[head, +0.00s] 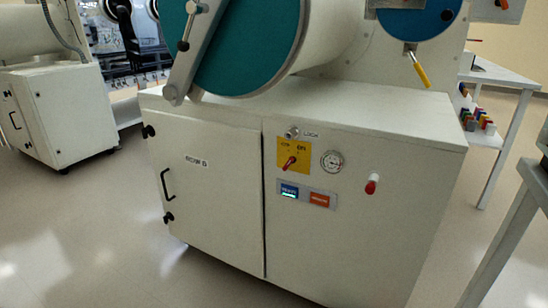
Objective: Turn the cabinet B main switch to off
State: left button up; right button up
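The cabinet (350,240) in the middle is white, with a blurred label on its door that seems to end in B. On its front, right of the door, is the main switch: a yellow plate (303,148) with a red handle (289,163). The handle is tilted, its upper end to the right, towards the right-hand one of two small labels that look like OFF and ON. A round silver lock (292,132) sits just above the plate. Neither of my grippers is in view, and nothing covers the switch.
A gauge (331,161), a blue display (289,192), an orange label (319,200) and a red-tipped knob (371,185) surround the switch. The door (205,190) is shut. A teal round hatch (245,45) is above.

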aim_at(291, 159)
jog(key=i+j+z, duration=0.1)
jog(key=i+j, duration=0.2)
jog(key=i+j+z, duration=0.1)
jog(key=i+j, duration=0.2)
jog(key=j, duration=0.15)
jog(key=i+j+z, duration=0.15)
jog(key=i+j, duration=0.15)
jog(key=i+j+z, duration=0.1)
jog(key=i+j, duration=0.15)
jog(key=j, duration=0.25)
jog(key=i+j+z, duration=0.1)
jog(key=i+j, duration=0.15)
jog(key=j, duration=0.25)
